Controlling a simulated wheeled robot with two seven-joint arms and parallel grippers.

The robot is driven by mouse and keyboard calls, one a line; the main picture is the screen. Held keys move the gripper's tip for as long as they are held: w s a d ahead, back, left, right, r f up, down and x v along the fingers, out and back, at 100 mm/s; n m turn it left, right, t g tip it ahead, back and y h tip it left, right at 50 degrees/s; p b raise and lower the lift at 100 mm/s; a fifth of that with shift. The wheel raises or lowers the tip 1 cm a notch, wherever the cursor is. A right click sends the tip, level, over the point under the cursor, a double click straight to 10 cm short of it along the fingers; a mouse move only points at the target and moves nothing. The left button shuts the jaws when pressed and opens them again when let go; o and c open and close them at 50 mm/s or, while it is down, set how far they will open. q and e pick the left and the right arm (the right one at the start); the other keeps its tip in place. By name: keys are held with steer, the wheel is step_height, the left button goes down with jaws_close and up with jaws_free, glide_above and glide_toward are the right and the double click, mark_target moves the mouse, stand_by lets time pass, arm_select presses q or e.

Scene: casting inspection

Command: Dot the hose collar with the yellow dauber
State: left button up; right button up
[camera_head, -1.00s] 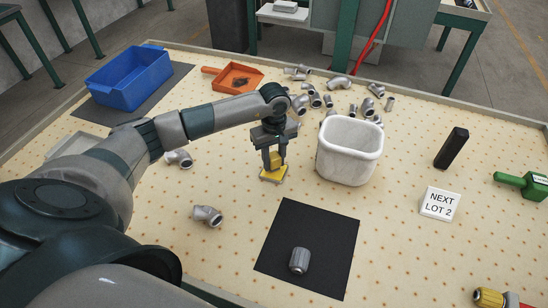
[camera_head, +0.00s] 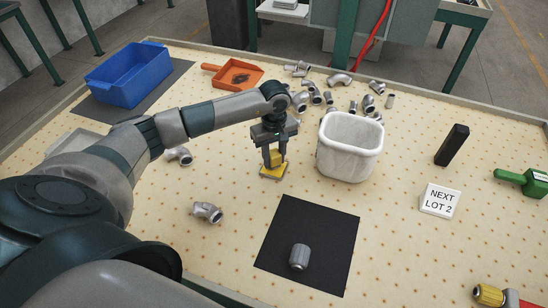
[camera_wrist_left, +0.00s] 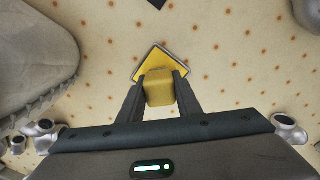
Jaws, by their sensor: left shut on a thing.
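The hose collar (camera_head: 299,257) is a grey ribbed cylinder on the black mat (camera_head: 325,225) at the front middle, in the head view. My left gripper (camera_head: 275,162) is behind the mat, left of the white bin, and apart from the collar. It is shut on a yellow block, which I take for the yellow dauber (camera_wrist_left: 159,88). A square yellow pad with a dark rim (camera_wrist_left: 150,63) shows just beyond the block in the wrist view. I cannot tell whether pad and block are joined. My right gripper is not in view.
A white bin (camera_head: 349,148) stands right of my left gripper. Several metal fittings (camera_head: 338,80) lie behind it. A blue bin (camera_head: 128,76), an orange scoop (camera_head: 233,76), a black block (camera_head: 452,145), a sign (camera_head: 440,200) and a green tool (camera_head: 524,182) stand around. A yellow-and-red tool (camera_head: 490,296) lies front right.

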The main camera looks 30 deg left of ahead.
mark_target(274, 153)
arm_select(q)
steer(key=shift+f+b, duration=0.4)
steer(key=shift+f, duration=0.05)
stand_by(0.4)
steer(key=shift+s+f+b, duration=0.1)
steer(key=shift+b, duration=0.25)
stand_by(2.3)
steer(key=shift+r+p, duration=1.3)
steer(key=shift+r, duration=2.25)
